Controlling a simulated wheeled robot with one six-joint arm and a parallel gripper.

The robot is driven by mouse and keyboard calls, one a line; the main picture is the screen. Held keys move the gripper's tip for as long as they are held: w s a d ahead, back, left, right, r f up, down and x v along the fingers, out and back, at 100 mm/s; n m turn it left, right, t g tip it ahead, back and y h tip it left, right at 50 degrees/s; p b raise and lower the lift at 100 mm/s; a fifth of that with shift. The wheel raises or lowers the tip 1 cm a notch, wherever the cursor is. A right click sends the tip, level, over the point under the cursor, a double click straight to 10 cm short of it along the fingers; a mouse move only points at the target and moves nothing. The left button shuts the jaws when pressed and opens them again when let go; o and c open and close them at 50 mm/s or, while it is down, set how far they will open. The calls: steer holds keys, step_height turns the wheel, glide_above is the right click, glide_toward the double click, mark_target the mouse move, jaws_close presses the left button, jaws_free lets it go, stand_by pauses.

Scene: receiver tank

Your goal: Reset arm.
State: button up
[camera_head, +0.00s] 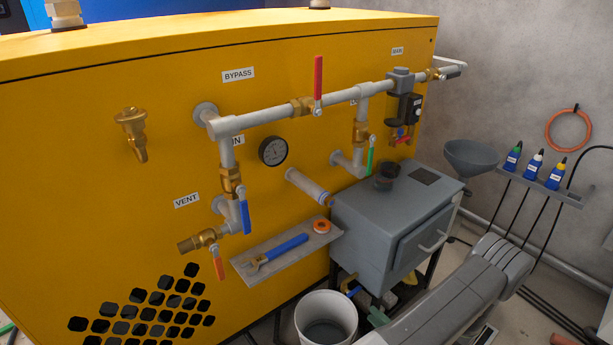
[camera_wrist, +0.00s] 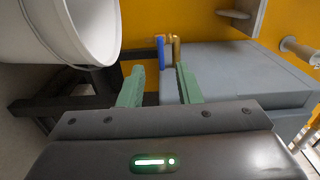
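My gripper (camera_wrist: 158,88) shows in the wrist view with its two green fingers apart and nothing held between them. Beyond the fingertips are a blue valve handle (camera_wrist: 160,52) and a brass fitting (camera_wrist: 176,47), apart from the fingers as far as I can tell. In the head view my grey arm (camera_head: 460,292) reaches in from the lower right, low in front of the grey tank (camera_head: 372,232). My gripper is mostly hidden there, beside the white bucket (camera_head: 326,318).
The bucket (camera_wrist: 108,35) is close on the left in the wrist view, and the grey tank (camera_wrist: 235,70) is on the right. A dark stand leg (camera_wrist: 100,92) is near the left finger. A shelf (camera_head: 290,250) with a blue-handled wrench sticks out from the yellow cabinet (camera_head: 90,210).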

mark_target(354, 292)
steer(key=w+a+m+b, duration=0.2)
steer(key=w+a+m, duration=0.3)
steer(key=m, duration=0.5)
steer(key=shift+w+m, duration=0.4)
steer(key=shift+w, duration=0.45)
steer(key=shift+a, duration=0.1)
